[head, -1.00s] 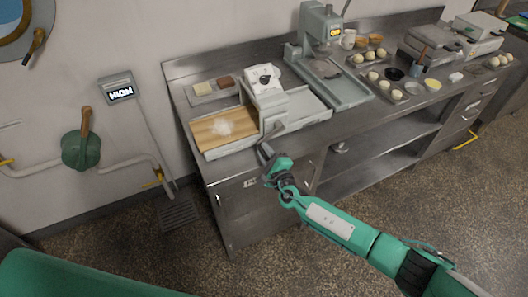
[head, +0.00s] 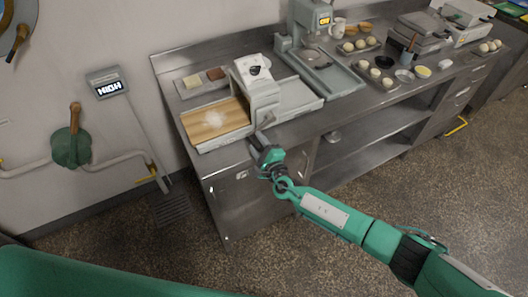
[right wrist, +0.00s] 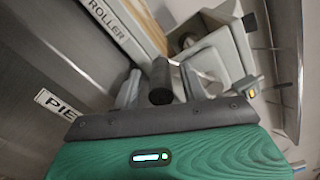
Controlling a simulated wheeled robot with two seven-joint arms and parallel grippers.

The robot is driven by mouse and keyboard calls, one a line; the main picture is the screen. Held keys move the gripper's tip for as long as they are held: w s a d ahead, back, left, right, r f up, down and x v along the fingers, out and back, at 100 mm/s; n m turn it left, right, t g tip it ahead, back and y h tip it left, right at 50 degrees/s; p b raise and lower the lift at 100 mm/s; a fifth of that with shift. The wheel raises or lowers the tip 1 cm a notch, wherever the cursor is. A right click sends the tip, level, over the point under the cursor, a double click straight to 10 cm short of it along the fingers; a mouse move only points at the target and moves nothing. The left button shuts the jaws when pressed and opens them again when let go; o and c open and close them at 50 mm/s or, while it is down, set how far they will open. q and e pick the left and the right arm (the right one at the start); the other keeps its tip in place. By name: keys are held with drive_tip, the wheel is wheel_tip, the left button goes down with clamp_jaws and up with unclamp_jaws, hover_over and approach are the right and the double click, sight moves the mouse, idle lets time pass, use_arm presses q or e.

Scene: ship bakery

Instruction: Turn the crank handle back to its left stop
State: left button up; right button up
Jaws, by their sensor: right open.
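The dough roller machine (head: 262,98) stands on the left part of the steel counter, with a wooden board (head: 216,120) in front of its rollers. Its crank is at the near right side, in front of the counter edge. The black crank handle (right wrist: 160,84) shows in the right wrist view between the two grey fingers of my right gripper (right wrist: 161,76). The fingers are open, with a gap on each side of the handle. In the head view my right gripper (head: 258,143) is at the crank and hides most of it. My left gripper is out of view.
A scale-like press (head: 312,45) and trays of dough balls (head: 360,46) stand to the right on the counter. The floor in front is clear.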

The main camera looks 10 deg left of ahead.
drive_tip(key=v, duration=1.3)
drive_tip(key=shift+s+d, duration=0.25)
drive_tip(key=shift+f, duration=0.15)
drive_tip(key=s+d+f+m+g+h, duration=0.25)
drive_tip(key=d+f+m, duration=0.35)
drive_tip(key=f+m, duration=0.35)
drive_tip(key=s+d+f+m+g+h, duration=0.15)
drive_tip(key=d+f+m+h, duration=0.35)
drive_tip(key=f+m, duration=0.5)
drive_tip(key=s+d+f+m+g+h, duration=0.1)
drive_tip(key=s+d+f+m+h, duration=0.1)
drive_tip(key=d+f+m, duration=0.75)
drive_tip(key=s+d+f+m+g, duration=0.3)
drive_tip(key=s+f+m, duration=0.3)
drive_tip(key=s+f, duration=0.3)
drive_tip(key=s+d+f+m+g, duration=0.25)
drive_tip(key=s+f+m, duration=0.45)
drive_tip(key=s, duration=0.4)
drive_tip(key=s+d+f+m+g, duration=0.1)
drive_tip(key=s+f+m, duration=0.1)
drive_tip(key=s+m, duration=0.4)
drive_tip(key=s+d+f+m+g+h, duration=0.1)
drive_tip(key=s+m, duration=0.4)
drive_tip(key=s, duration=1)
wheel_tip(320, 180, down, 3)
drive_tip(key=shift+s+d+r+m+g, duration=0.15)
drive_tip(key=shift+s+d+m+g, duration=0.25)
drive_tip(key=shift+g, duration=0.15)
